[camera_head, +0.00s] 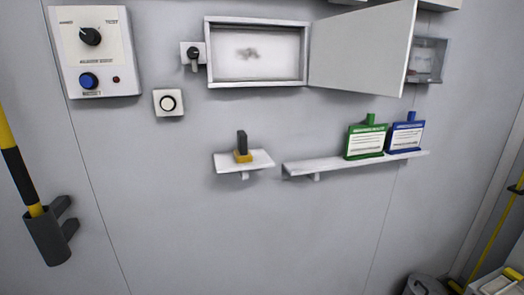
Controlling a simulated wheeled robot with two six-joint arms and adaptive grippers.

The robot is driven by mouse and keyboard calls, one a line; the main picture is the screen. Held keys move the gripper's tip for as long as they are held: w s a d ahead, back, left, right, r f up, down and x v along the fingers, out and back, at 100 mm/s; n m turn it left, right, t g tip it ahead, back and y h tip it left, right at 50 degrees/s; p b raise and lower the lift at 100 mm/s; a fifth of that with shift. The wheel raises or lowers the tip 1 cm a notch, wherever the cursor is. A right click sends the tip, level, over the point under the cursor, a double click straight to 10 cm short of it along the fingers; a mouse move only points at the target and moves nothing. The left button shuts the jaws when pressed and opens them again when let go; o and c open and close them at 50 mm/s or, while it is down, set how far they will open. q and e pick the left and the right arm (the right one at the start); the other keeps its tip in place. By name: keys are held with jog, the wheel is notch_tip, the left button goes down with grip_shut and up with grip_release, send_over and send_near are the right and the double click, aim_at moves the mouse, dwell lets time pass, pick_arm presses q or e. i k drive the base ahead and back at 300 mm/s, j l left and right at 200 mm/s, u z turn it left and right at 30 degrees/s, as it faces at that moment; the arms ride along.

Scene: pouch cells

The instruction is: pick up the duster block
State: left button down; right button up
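The block that looks like the duster (242,147) has a dark upright handle and a yellow base. It stands upright on a small white wall shelf (262,162), a little left of the picture's middle. Nothing touches it from above. Neither of my grippers shows in the head view.
A longer shelf (300,168) to the right holds a green tag (366,142) and a blue tag (405,137). Above is an open wall box (257,83) with its door (362,50) swung right. A control panel (118,83) and a pole holder (48,240) are on the left.

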aim_at(242, 155)
jog(key=i+l+u, duration=0.25)
jog(key=l, duration=0.3)
jog(key=i+l+u, duration=0.25)
jog(key=l, duration=0.3)
jog(key=l+u, duration=0.3)
jog(key=l, duration=0.3)
jog(key=i+l+u, duration=0.1)
jog(key=l+u, duration=0.15)
jog(key=l, duration=0.4)
